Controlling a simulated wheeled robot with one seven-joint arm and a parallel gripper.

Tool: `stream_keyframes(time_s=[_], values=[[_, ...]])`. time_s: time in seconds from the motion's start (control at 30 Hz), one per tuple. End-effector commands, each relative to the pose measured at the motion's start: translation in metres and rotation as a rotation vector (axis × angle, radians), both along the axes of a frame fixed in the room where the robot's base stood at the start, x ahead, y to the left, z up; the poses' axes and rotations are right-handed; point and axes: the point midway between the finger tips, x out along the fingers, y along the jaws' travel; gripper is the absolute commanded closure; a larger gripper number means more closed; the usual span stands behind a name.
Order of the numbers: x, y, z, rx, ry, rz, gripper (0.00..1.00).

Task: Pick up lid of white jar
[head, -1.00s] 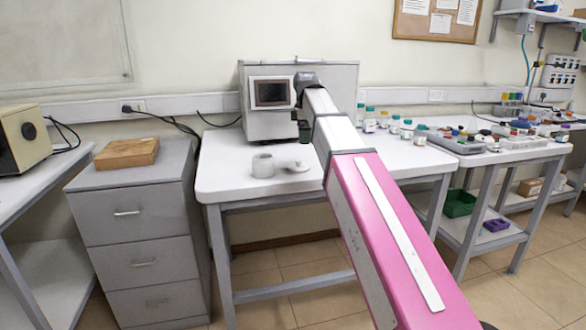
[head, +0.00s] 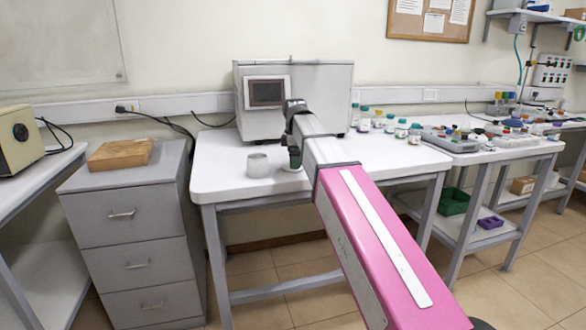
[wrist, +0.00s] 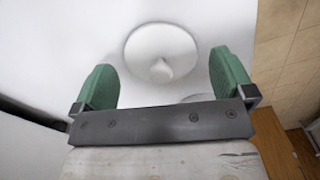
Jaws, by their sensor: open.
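The white lid (wrist: 161,52) is a round disc with a small knob, lying on the white table in the wrist view. My gripper (wrist: 164,80) has green fingers spread wide, with the lid's knob between and slightly ahead of them; nothing is held. In the head view my gripper (head: 294,158) is low over the table, and only an edge of the lid (head: 292,168) shows beside it. The white jar (head: 257,165) stands upright and uncovered on the table, just left of my gripper. In the wrist view a faint round edge shows behind the gripper bar; I cannot tell what it is.
A grey instrument with a screen (head: 266,93) stands at the back of the white table (head: 222,178). Several small bottles (head: 390,123) stand to the right of my arm. A drawer cabinet (head: 127,210) with a wooden block (head: 120,154) is on the left.

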Motion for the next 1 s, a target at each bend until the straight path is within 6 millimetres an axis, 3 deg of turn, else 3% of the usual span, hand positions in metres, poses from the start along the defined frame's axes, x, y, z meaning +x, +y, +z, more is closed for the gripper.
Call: stream_keyframes(time_s=[0.13,0.37,0.5,1.0], values=[[0.0,0.0,-0.016,0.0,0.0,0.0,0.0],[0.0,0.0,-0.017,0.0,-0.001,0.0,0.0],[0.0,0.0,-0.017,0.0,-0.001,0.0,0.41],[0.001,0.0,-0.008,0.001,-0.002,0.0,0.41]])
